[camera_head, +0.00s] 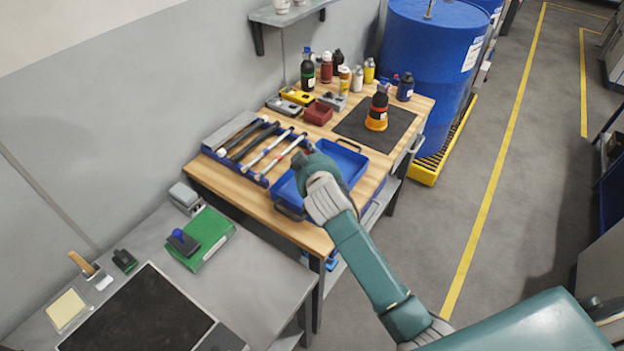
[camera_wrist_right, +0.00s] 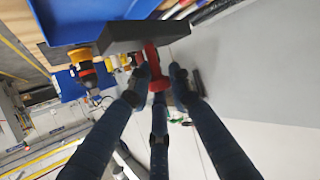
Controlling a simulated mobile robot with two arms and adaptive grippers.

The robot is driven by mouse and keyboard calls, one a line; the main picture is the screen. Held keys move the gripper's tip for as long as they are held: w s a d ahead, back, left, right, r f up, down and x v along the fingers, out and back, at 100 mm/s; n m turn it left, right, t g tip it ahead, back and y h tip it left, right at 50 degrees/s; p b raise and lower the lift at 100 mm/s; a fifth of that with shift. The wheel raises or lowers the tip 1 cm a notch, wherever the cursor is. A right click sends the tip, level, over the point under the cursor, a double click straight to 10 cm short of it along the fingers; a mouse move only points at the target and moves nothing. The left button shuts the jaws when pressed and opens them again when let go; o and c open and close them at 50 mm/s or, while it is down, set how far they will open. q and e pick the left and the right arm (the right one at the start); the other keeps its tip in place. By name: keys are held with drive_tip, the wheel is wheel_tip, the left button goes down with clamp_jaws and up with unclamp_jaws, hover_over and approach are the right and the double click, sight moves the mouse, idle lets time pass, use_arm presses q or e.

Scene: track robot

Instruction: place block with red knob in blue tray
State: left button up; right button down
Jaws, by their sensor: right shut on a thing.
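My right gripper (camera_head: 305,163) is over the left part of the blue tray (camera_head: 347,160) on the wooden workbench. In the right wrist view my right gripper (camera_wrist_right: 154,88) has its fingers closed around the red knob (camera_wrist_right: 153,66) of a dark block (camera_wrist_right: 140,37). The blue tray (camera_wrist_right: 75,22) shows right beside the block there. I cannot tell whether the block touches the tray floor. In the head view the hand hides the block. My left gripper is not in view.
A rack (camera_head: 235,130) of long-handled tools sits just left of the tray. A black mat (camera_head: 355,128) with an orange-and-black object (camera_head: 377,112) lies behind it. Bottles stand at the back. A grey table (camera_head: 240,285) holds a green case (camera_head: 212,228) and a blue-knobbed block (camera_head: 183,242).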

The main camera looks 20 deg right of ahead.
wheel_tip(320, 180, down, 6)
drive_tip(key=shift+w+d+r, duration=0.1)
drive_tip(key=shift+d+r, duration=0.05)
drive_tip(key=shift+r, duration=0.05)
drive_tip(key=shift+f, duration=2.5)
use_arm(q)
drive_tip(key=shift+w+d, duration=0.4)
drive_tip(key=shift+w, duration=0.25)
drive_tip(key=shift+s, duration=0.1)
use_arm(e)
drive_tip(key=c, duration=1.6)
unclamp_jaws()
drive_tip(key=shift+f, duration=0.15)
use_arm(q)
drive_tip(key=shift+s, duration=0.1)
use_arm(e)
drive_tip(key=shift+o, duration=0.2)
drive_tip(key=shift+s, duration=0.2)
